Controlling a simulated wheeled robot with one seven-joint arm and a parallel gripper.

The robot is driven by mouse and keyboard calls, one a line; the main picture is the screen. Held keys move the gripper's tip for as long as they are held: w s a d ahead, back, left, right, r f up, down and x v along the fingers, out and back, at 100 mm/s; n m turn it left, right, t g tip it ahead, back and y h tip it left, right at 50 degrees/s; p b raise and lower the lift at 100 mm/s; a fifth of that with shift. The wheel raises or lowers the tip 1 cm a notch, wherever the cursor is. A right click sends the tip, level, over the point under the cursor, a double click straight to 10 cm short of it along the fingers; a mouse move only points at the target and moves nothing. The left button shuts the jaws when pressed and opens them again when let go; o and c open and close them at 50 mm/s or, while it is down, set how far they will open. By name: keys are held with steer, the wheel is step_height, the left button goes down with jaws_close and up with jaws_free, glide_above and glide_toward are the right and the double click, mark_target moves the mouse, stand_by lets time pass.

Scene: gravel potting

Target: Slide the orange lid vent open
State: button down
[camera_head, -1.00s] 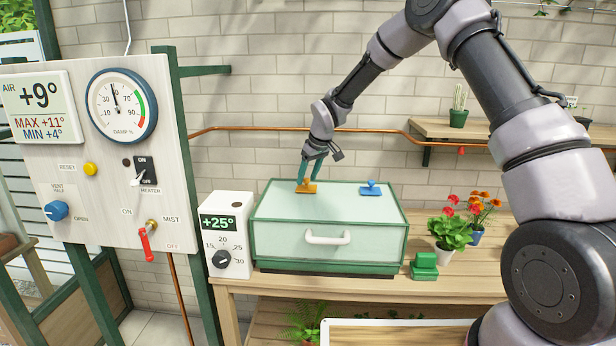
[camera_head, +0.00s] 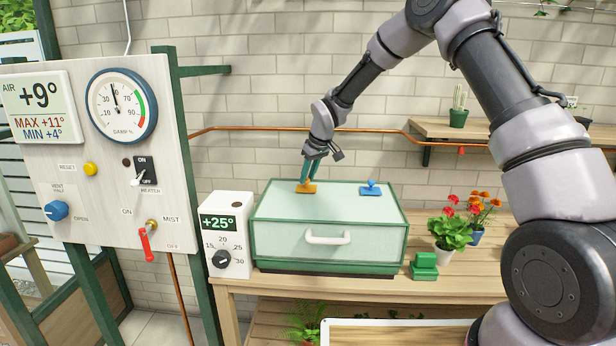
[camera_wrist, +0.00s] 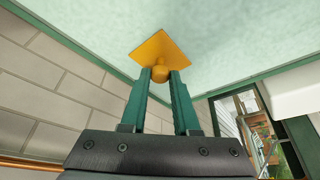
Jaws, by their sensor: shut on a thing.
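The orange lid vent (camera_head: 306,188) is a flat plate with a round knob, on the left part of the pale green propagator lid (camera_head: 335,200). In the wrist view the orange vent (camera_wrist: 161,50) shows its knob between my fingertips. My gripper (camera_head: 308,178) reaches down from above and is shut on that knob; it also shows in the wrist view (camera_wrist: 161,78). A blue vent (camera_head: 371,188) with its own knob sits apart to the right on the same lid. I cannot see any opening beneath the orange plate.
The lid has a white front handle (camera_head: 328,237). A thermostat box (camera_head: 226,235) stands to its left. Green blocks (camera_head: 424,266) and a red-flowered plant (camera_head: 450,230) stand to the right on the wooden bench (camera_head: 390,287). A brick wall rises behind.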

stand_by(0.7)
steer(key=a, duration=0.5)
steer(key=shift+a, duration=0.4)
steer(key=c, duration=0.7)
jaws_free()
steer(key=shift+a, duration=0.15)
steer(key=shift+o, duration=0.2)
steer(key=shift+w, duration=0.1)
steer(key=v, duration=1)
steer(key=shift+r, duration=0.35)
